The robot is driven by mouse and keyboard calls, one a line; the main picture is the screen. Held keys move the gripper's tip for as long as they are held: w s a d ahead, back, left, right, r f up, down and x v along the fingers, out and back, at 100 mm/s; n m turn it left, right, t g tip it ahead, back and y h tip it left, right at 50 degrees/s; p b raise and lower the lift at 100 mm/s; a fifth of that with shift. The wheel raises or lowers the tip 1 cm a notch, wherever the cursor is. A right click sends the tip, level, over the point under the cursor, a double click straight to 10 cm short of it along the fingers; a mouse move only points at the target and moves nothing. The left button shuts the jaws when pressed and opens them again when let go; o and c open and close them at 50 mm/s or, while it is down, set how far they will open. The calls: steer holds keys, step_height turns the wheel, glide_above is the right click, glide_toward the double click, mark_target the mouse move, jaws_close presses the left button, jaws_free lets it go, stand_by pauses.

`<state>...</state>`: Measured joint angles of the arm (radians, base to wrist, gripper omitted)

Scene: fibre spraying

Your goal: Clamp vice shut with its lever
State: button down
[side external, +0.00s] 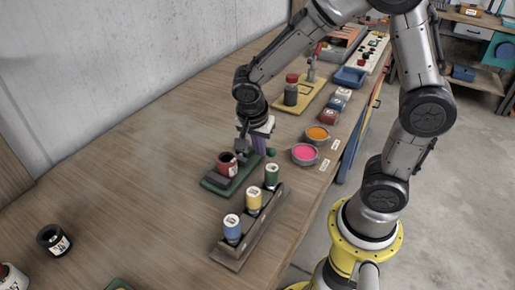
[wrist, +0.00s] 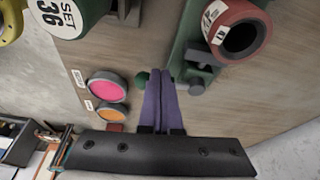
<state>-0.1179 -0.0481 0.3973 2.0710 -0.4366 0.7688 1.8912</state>
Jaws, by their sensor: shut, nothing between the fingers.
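The vice (side external: 228,186) has a green base and grey jaws and stands on the wooden bench. A red cylinder (side external: 228,164) with a dark hollow top sits at its jaws; it also shows in the wrist view (wrist: 236,30). I cannot tell how tightly the jaws hold it. The lever's green ball knob (side external: 271,152) shows just right of my gripper (side external: 259,150); the knob (wrist: 142,78) is left of my fingertips in the wrist view. My gripper's purple fingers (wrist: 165,74) are shut and empty, close beside the knob. The lever's arm is mostly hidden; contact is unclear.
A rack (side external: 245,232) with blue, yellow and green spools stands in front of the vice. A yellow board (side external: 308,96) lies behind.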

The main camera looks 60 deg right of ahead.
steer(key=shift+s+d+n+t, duration=0.15)
steer(key=shift+d+n, duration=0.2)
steer(key=shift+n, duration=0.2)
steer(key=shift+s+d+n+t, duration=0.15)
steer(key=shift+d+n, duration=0.15)
steer(key=shift+n, duration=0.25)
steer(key=d+n, duration=0.1)
steer(key=d+n+t, duration=0.1)
steer(key=n, duration=0.1)
steer(key=shift+y, duration=0.3)
steer(key=d+n, duration=0.1)
steer(key=n, duration=0.2)
steer(key=w+d+n+t+y, duration=0.1)
steer(key=n, duration=0.1)
steer(key=shift+d, duration=0.3)
steer(key=shift+w+d+n, duration=0.1)
steer(key=shift+d+n, duration=0.05)
steer(key=shift+n, duration=0.25)
steer(key=shift+w+d, duration=0.3)
steer(key=shift+d, duration=0.05)
steer(key=shift+w+d, duration=0.65)
steer(key=shift+w, duration=0.25)
